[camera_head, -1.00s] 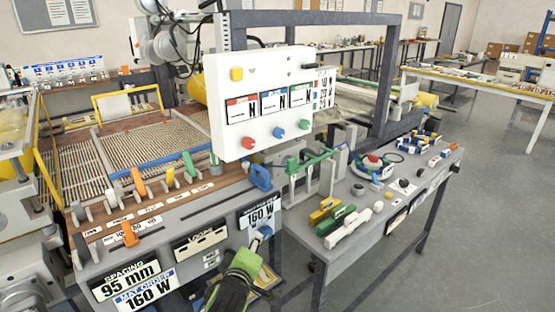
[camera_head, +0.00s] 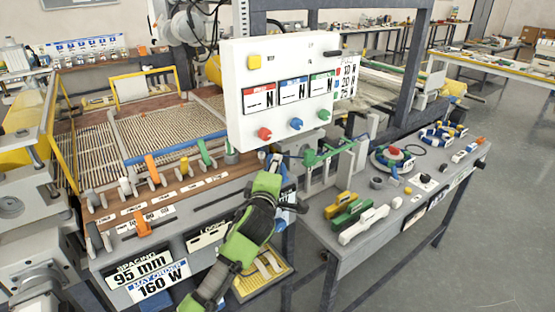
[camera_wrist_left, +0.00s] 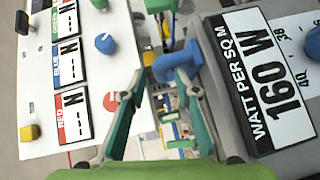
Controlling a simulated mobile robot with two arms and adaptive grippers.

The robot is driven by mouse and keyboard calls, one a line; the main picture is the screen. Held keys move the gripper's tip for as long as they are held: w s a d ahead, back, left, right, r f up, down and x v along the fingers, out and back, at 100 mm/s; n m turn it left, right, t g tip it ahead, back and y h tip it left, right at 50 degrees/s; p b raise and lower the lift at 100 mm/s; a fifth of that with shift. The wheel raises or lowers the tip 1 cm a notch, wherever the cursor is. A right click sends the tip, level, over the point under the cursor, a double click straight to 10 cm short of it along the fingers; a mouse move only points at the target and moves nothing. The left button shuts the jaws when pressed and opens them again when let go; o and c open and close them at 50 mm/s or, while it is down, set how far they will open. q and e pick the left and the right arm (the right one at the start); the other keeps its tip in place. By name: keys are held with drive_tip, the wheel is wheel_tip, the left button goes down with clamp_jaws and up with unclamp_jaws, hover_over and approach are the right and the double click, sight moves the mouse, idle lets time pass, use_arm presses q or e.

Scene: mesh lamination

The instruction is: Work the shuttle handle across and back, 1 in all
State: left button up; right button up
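The blue handle (camera_wrist_left: 176,66), which I take to be the shuttle handle, shows as a hooked blue grip at the top centre of the left wrist view. In the head view my gripper hides most of it. My left gripper (camera_head: 280,163), green and black, is at the right end of the loom's front rail, by the white panel's lower edge. In the wrist view the fingers (camera_wrist_left: 157,85) are spread, with the blue handle just ahead of the tips and close to the right finger. I cannot tell whether they touch. My right gripper is not in view.
The white panel (camera_head: 235,100) with coloured knobs stands close above the gripper. A green clamp-like fixture (camera_head: 325,152) is just right of it. The grey side table (camera_head: 410,205) carries yellow, green and white blocks. Coloured levers (camera_head: 152,168) line the rail to the left.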

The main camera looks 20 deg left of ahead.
use_arm(q)
drive_tip(key=shift+w+a+f+p, duration=0.15)
drive_tip(key=shift+w+p, duration=0.05)
drive_tip(key=shift+w, duration=0.85)
drive_tip(key=shift+w+a+f+p, duration=0.1)
drive_tip(key=shift+w+f+p, duration=0.05)
drive_tip(key=shift+w, duration=0.85)
drive_tip(key=shift+c, duration=0.5)
clamp_jaws()
